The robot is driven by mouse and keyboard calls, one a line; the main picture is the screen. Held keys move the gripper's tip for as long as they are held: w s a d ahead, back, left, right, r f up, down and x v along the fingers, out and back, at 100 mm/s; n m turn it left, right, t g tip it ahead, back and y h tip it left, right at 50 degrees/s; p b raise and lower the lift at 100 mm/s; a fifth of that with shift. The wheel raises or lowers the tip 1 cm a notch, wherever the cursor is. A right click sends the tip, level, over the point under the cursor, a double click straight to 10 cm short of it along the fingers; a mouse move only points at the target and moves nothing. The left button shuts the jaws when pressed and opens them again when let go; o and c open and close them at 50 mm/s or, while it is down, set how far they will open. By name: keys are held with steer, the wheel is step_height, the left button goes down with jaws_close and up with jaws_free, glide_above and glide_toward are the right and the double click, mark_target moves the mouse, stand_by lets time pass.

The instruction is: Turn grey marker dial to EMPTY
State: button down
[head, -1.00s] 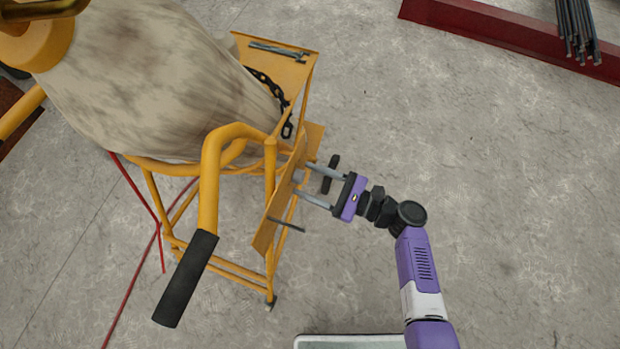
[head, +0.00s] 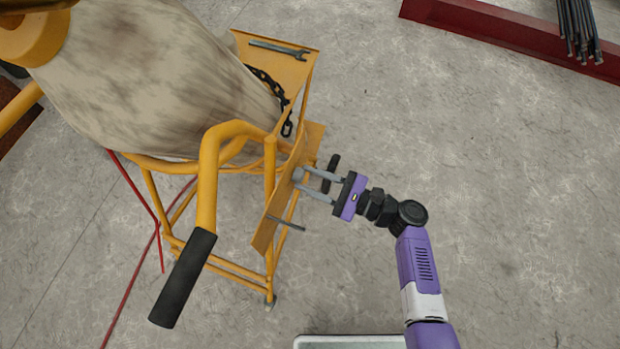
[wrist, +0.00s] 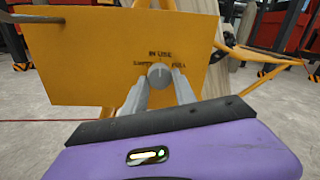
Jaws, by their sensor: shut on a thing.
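The grey marker dial (wrist: 159,74) is a round knob on a yellow plate (wrist: 95,55) in the wrist view. IN USE is printed above it, EMPTY seems to be at its left, and a partly unreadable label is at its right. A thin mark on the knob appears to point up towards IN USE. My gripper (wrist: 159,84) is shut on the dial, one finger on each side. In the head view my gripper (head: 299,180) reaches the plate (head: 268,226) from the right, its fingertips partly hiding the dial.
A yellow frame with a black-gripped handle (head: 183,278) stands left of my gripper. A dark rod (head: 287,223) sticks out of the plate below the fingers. A wrench (head: 280,49) and a chain (head: 268,85) are above.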

steer(key=shift+f+n+y+b, duration=0.1)
steer(key=shift+n+y+b, duration=0.2)
steer(key=shift+n+b, duration=4.8)
steer(key=shift+n+p, duration=0.4)
steer(key=shift+n, duration=0.3)
steer(key=c, duration=1)
jaws_free()
steer(key=shift+w, duration=0.1)
steer(key=v, duration=0.8)
